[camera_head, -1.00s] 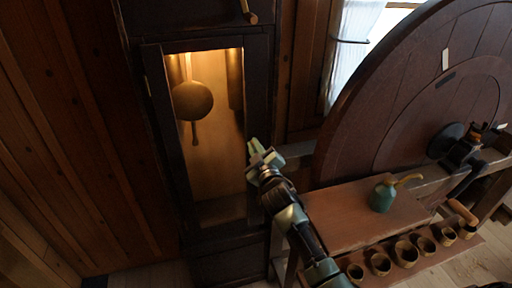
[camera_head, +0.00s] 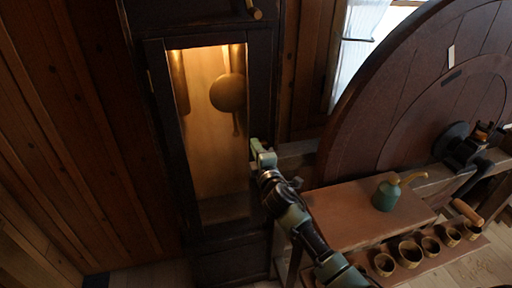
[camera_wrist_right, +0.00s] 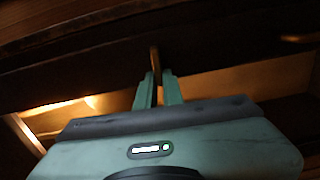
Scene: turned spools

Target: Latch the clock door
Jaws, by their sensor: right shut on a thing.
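The clock door (camera_head: 156,110) is a dark wooden frame around a lit opening in the tall case, and it looks about flush with the case. My right gripper (camera_head: 258,148) is at the door's right edge, about halfway up. In the right wrist view the gripper (camera_wrist_right: 158,76) is shut on a thin upright brass latch piece (camera_wrist_right: 154,60) in front of dark wood. The fingers hide the latch's lower part, and its catch cannot be made out. My left gripper is not in view.
A pendulum (camera_head: 228,93) hangs inside the clock. To the right stand a low bench (camera_head: 340,215) with a green oil can (camera_head: 385,196), a row of small wooden cups (camera_head: 410,253) and a large wooden wheel (camera_head: 400,110). A plank wall (camera_head: 80,130) is on the left.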

